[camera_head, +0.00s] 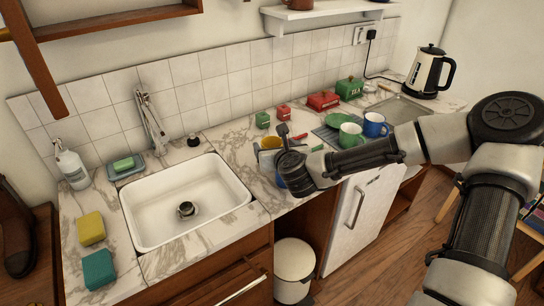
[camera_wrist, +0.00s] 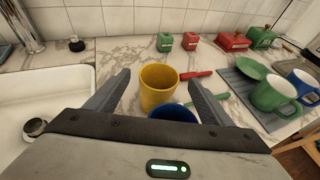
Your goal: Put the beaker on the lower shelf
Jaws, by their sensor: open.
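Two cups that could be the beaker stand on the marble counter. The yellow one (camera_wrist: 160,88) shows no handle and is upright between my open fingers, apart from both. In the head view it (camera_head: 270,143) is partly behind my gripper (camera_head: 283,158). A blue one (camera_wrist: 173,114) is nearer my palm, mostly hidden by it. A white wall shelf (camera_head: 325,14) is at the top of the head view, cut off by the frame; I cannot tell which shelf is the lower one.
A green mug (camera_head: 350,135), a blue mug (camera_head: 375,125) and a green bowl (camera_wrist: 250,68) are on a grey mat to the right. Red and green tins (camera_head: 323,101) line the wall. A kettle (camera_head: 428,73) stands far right, the sink (camera_head: 185,205) left.

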